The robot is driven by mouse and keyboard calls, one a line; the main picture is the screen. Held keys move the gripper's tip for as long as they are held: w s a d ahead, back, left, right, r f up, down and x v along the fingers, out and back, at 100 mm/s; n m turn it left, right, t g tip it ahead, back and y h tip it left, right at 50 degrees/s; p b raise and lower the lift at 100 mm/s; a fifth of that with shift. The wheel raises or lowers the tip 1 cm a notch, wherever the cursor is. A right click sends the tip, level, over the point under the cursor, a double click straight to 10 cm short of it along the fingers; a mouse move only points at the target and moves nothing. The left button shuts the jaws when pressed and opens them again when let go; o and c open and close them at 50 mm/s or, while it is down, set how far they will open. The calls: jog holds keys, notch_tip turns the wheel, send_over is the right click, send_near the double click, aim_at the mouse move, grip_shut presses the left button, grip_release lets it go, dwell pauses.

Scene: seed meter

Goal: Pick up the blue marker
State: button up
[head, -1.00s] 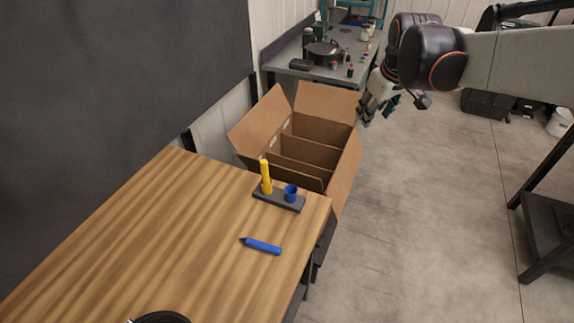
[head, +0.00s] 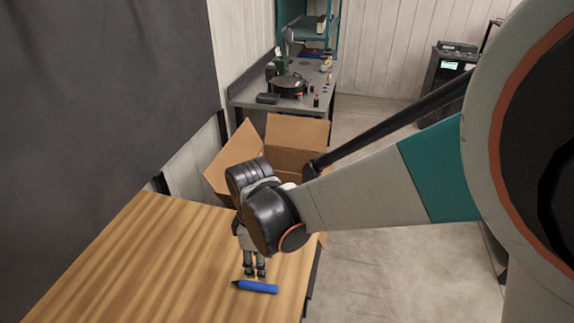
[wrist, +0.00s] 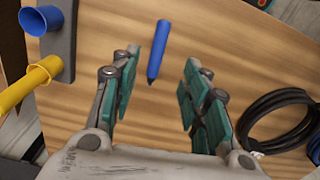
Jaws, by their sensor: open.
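The blue marker (head: 256,287) lies on the wooden table near its right edge in the head view. In the wrist view the blue marker (wrist: 158,50) lies ahead of my gripper, its dark tip pointing toward the space between the fingers. My gripper (head: 255,272) hangs over the table just behind the marker in the head view. In the wrist view my gripper (wrist: 157,88) has its teal-padded fingers wide apart, with nothing held. The gap between fingertips and marker is hard to judge.
A coiled black cable (wrist: 275,120) lies right. An open cardboard box (head: 297,132) stands behind the wooden table (head: 130,260).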

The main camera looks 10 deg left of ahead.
jog(key=b, duration=0.4)
send_over(263, 285)
notch_tip(263, 285, down, 6)
jog(key=shift+f, duration=0.15)
notch_tip(263, 285, down, 5)
jog(key=b, duration=0.3)
jog(key=shift+f, duration=0.15)
jog(key=shift+d, duration=0.1)
grip_shut()
